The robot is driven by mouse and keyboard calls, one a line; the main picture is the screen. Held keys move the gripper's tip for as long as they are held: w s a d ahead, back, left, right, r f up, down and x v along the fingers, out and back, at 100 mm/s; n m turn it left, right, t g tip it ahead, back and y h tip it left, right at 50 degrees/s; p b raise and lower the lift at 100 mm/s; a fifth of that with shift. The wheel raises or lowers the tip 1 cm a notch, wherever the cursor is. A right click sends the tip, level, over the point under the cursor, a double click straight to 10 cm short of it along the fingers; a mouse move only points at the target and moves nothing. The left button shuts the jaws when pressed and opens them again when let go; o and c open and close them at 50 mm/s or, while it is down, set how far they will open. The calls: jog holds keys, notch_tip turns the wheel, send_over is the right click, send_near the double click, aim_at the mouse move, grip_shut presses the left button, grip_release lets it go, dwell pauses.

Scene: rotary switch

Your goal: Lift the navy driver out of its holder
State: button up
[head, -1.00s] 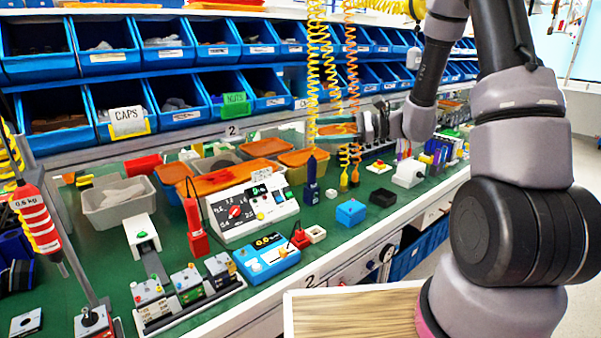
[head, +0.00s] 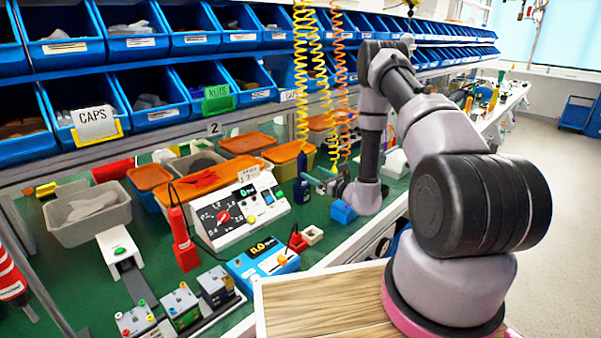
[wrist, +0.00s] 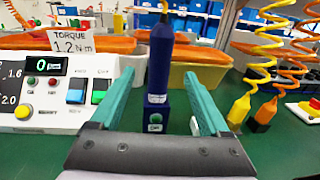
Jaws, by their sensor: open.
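The navy driver (wrist: 159,62) stands upright in the middle of the wrist view. Its lower end is in a small navy holder (wrist: 155,119) with a green-marked front. My gripper (wrist: 157,78) is open, its two teal fingers on either side of the driver with gaps showing; I see no contact. In the head view the driver (head: 303,166) stands on the green bench, and my gripper (head: 320,181) reaches it from the right.
A white torque box (wrist: 45,95) with a display and a "TORQUE 1.2 N m" sign stands close left of the left finger. Yellow and orange coiled hoses (wrist: 262,70) hang to the right. Orange-lidded bins (wrist: 197,68) stand behind.

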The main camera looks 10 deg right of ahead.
aim_at(305, 169)
jog(key=shift+x, duration=3.5)
grip_shut()
